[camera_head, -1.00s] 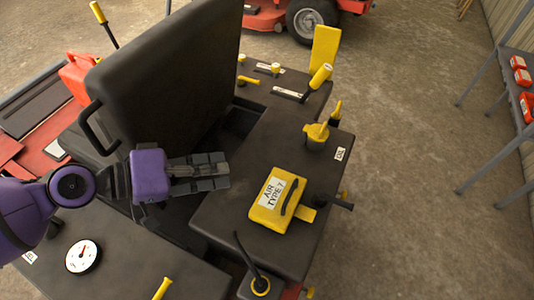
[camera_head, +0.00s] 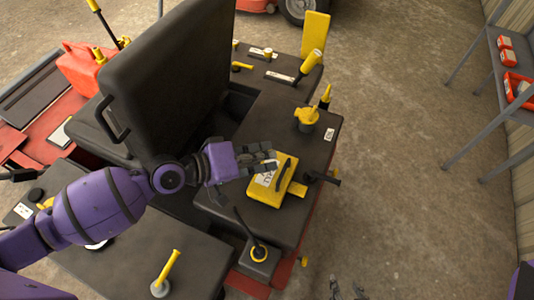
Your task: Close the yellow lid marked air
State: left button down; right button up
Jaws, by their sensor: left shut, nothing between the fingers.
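Whether the fingers touch the lid is not clear. My right gripper (camera_head: 347,290) shows only as dark fingertips at the bottom edge, apart from each other, far from the lid.
A yellow cap (camera_head: 307,117) and a black-handled lever (camera_head: 322,178) stand near the lid. The tall black seat back (camera_head: 170,75) rises behind my left forearm. An upright yellow panel (camera_head: 315,35) stands farther back. Concrete floor lies open at right, before a grey shelf (camera_head: 500,75).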

pick_arm(q)
jog(key=shift+s+d+f, duration=0.1)
jog(key=shift+d+f, duration=0.05)
jog(key=shift+d, duration=0.05)
jog(key=shift+s+d+f, duration=0.2)
jog(key=shift+d, duration=0.25)
jog(key=shift+s+f, duration=0.1)
jog(key=shift+s, duration=0.05)
jog(key=shift+d, duration=0.1)
jog(key=shift+s+a, duration=0.25)
jog(key=shift+a, duration=0.1)
jog(key=v, duration=1.1)
jog(key=shift+w+a+r, duration=0.15)
jog(key=shift+a+r, duration=0.1)
jog(key=shift+a, duration=0.05)
